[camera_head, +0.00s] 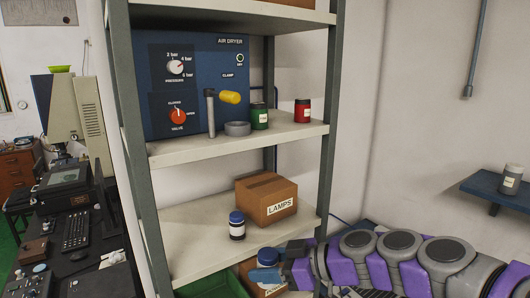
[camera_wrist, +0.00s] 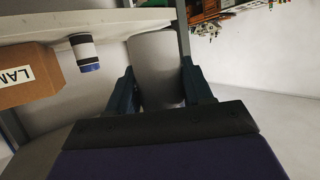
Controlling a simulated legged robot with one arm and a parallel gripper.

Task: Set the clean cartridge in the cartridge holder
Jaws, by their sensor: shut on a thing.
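My gripper (camera_wrist: 159,72) is shut on a plain pale grey cylinder (camera_wrist: 156,58), which I take to be the cartridge; no marking shows on it. In the head view my gripper (camera_head: 268,266) is low at the front of the rack, below the lamps box, and the cylinder is hard to make out there. On the upper shelf stands the blue air dryer (camera_head: 222,72) with dials and a yellow clamp handle (camera_head: 230,97). In front of it is a low grey ring (camera_head: 237,128), apparently the cartridge holder, beside an upright metal post (camera_head: 210,112). The ring looks empty.
A green jar (camera_head: 259,117) and a red jar (camera_head: 302,111) stand right of the ring. On the lower shelf are a lamps box (camera_head: 267,196) and a blue-capped jar (camera_head: 236,225). Rack posts frame the front. A blue wall shelf (camera_head: 497,190) holds another jar (camera_head: 511,180).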

